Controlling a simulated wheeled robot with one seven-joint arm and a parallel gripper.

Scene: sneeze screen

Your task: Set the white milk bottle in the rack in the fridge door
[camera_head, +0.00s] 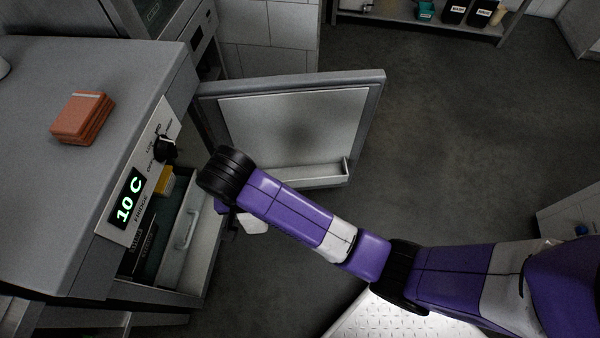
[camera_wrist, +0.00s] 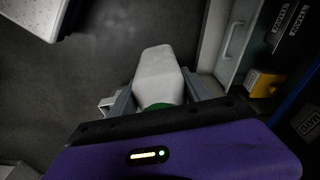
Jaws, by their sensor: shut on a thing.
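The white milk bottle (camera_wrist: 157,75) is between the two fingers of my gripper (camera_wrist: 158,95), which is shut on it. Its green cap end (camera_wrist: 155,107) is close to my palm, and its white body points away from the palm. In the head view the bottle (camera_head: 254,222) shows partly below my arm, in front of the fridge opening. The fridge door (camera_head: 290,120) stands wide open. Its rack (camera_head: 315,174) is a low grey tray along the bottom of the door's inner face; my wrist hides its left end. The bottle is apart from the rack.
The fridge has a drawer with a handle (camera_head: 185,228) and a yellow box (camera_head: 165,183) inside. A control panel (camera_head: 132,195) reads 10 C. Orange-brown blocks (camera_head: 82,118) lie on the counter (camera_head: 60,190). The floor right of the door is clear.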

